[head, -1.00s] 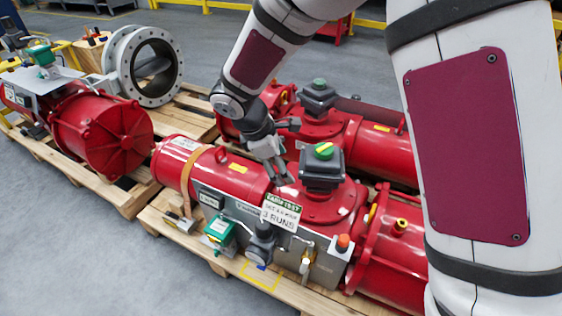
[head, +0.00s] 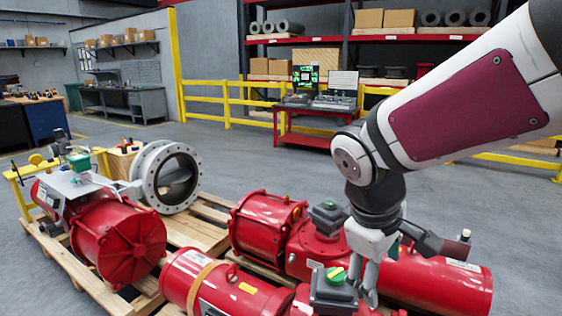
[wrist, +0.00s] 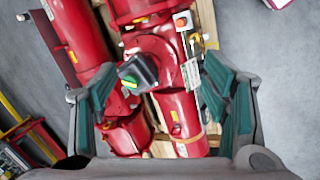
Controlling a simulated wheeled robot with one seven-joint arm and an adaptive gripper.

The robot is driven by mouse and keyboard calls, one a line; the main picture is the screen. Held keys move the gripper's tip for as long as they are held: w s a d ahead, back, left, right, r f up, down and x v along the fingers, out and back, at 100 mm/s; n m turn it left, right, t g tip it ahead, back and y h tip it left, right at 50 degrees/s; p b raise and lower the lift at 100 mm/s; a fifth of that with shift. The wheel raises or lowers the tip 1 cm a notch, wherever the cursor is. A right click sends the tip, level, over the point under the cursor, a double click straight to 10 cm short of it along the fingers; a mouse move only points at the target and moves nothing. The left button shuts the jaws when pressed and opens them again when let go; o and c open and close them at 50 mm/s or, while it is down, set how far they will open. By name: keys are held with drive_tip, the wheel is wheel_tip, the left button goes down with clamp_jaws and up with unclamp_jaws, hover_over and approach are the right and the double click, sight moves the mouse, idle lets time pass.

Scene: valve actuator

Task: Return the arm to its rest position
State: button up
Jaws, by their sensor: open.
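My gripper (head: 368,283) hangs from my arm on the right side of the head view, pointing down above the red valve actuators. In the wrist view my gripper (wrist: 160,110) shows its two green-padded fingers spread wide with nothing between them. Below and between them is the near red actuator (wrist: 155,48) with its dark indicator box (wrist: 137,72) and yellow-green knob. In the head view that indicator box (head: 333,290) is close to the fingertips; I cannot tell the exact gap. A second red actuator (head: 425,280) lies behind my gripper.
Wooden pallets (head: 195,232) carry the actuators and a large grey flanged valve (head: 172,178) at left. A red cart (head: 310,125), yellow railings (head: 228,104) and shelves stand behind. Grey floor (head: 245,160) between them is open.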

drive_tip(key=s+d+r+m+t+y+p, duration=0.1)
drive_tip(key=s+r+m, duration=0.3)
drive_tip(key=s, duration=0.5)
drive_tip(key=s+d+r+m+y+p, duration=0.2)
drive_tip(key=s+r+m+p, duration=0.1)
drive_tip(key=s, duration=0.5)
drive_tip(key=shift+s+r+m+t, duration=0.4)
drive_tip(key=shift+r+m, duration=0.15)
drive_tip(key=shift+m, duration=0.15)
drive_tip(key=shift+w+d, duration=0.1)
drive_tip(key=shift+w, duration=0.05)
idle(2.3)
